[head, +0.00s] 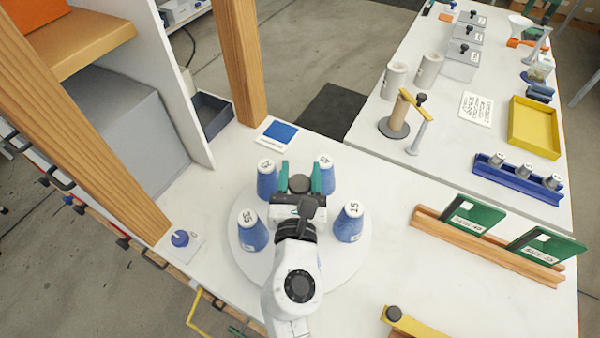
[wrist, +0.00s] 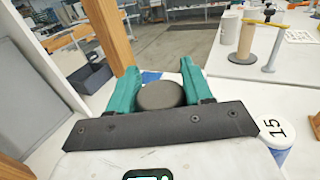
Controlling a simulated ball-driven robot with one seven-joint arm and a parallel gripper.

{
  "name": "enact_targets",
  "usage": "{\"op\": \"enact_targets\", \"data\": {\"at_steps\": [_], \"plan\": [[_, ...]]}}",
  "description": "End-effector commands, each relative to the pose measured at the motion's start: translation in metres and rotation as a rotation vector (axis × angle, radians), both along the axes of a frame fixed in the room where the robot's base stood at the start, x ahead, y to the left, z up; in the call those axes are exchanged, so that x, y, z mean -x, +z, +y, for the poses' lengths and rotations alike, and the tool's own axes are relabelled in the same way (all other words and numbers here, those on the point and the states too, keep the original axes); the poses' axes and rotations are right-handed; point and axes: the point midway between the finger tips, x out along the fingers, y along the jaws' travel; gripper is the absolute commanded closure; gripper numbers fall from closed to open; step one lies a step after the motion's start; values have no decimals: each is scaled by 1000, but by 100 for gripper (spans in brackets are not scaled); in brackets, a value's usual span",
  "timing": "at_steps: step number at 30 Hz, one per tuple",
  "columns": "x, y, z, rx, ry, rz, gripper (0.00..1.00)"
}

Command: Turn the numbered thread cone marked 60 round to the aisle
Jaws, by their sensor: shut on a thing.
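A round white turntable (head: 345,268) carries several blue thread cones with white numbered tops. The front left cone (head: 252,232) reads 35 and the right cone (head: 349,222) reads 15, which also shows in the wrist view (wrist: 275,131). The back left cone (head: 267,180) looks like 25. The back right cone (head: 326,176) is partly behind my finger and its number is unclear. I cannot read a 60 on any cone. My gripper (head: 300,177) has its green fingers shut on a dark round knob (head: 300,184) over the turntable's middle; the knob also shows in the wrist view (wrist: 160,96).
Wooden posts (head: 241,65) and a white panel stand at the left. A blue-and-white card (head: 280,132) lies behind the turntable. A wooden rack (head: 490,245) with green cards stands right. A yellow bar (head: 415,325) with a dark knob lies front right.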

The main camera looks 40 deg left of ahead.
Motion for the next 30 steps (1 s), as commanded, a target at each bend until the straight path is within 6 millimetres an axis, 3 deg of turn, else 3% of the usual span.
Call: {"op": "enact_targets", "data": {"at_steps": [30], "plan": [[-3,0,-6,2,-428,-1,100]]}}
